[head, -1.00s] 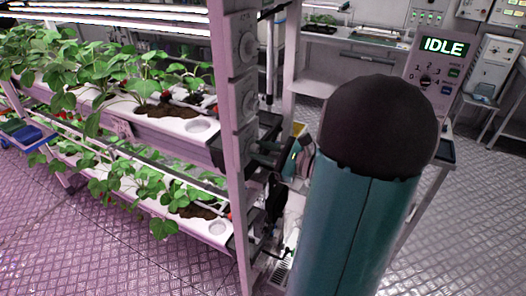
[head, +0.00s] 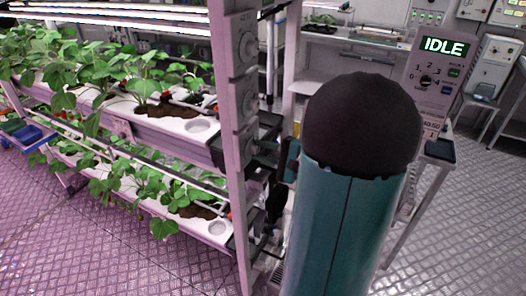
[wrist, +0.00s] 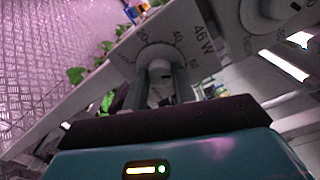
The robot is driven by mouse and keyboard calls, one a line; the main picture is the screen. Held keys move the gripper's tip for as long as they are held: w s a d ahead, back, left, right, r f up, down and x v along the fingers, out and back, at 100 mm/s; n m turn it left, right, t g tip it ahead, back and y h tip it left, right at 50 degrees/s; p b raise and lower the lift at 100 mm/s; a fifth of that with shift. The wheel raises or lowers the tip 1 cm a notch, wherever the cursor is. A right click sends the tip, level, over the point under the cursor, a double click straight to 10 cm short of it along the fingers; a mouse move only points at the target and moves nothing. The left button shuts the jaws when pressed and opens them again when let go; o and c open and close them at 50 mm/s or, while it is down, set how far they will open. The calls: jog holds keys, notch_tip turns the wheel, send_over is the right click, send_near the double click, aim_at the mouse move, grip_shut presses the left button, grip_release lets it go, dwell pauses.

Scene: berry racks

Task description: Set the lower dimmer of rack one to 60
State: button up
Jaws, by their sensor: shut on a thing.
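In the wrist view a dimmer dial with a grey knob (wrist: 160,72) sits on the rack's pale post, with marks 20 and 40 and a "46 W" reading beside it. My gripper (wrist: 161,88) has its two fingers on either side of this knob, shut on it. The knob's exact setting is hard to read. My arm hides most of the gripper there.
Planted troughs (head: 160,122) fill the rack on the left. Another round fitting (wrist: 268,12) shows at the wrist view's top. A console (head: 437,75) reading IDLE stands at the right. Open metal floor (head: 465,220) lies at the lower right.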

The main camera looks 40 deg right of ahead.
jog(key=shift+n, duration=0.4)
jog(key=o, duration=1)
jog(key=shift+s, duration=0.1)
jog(key=v, duration=1.3)
jog(key=shift+s+d, duration=0.15)
jog(key=shift+s, duration=0.2)
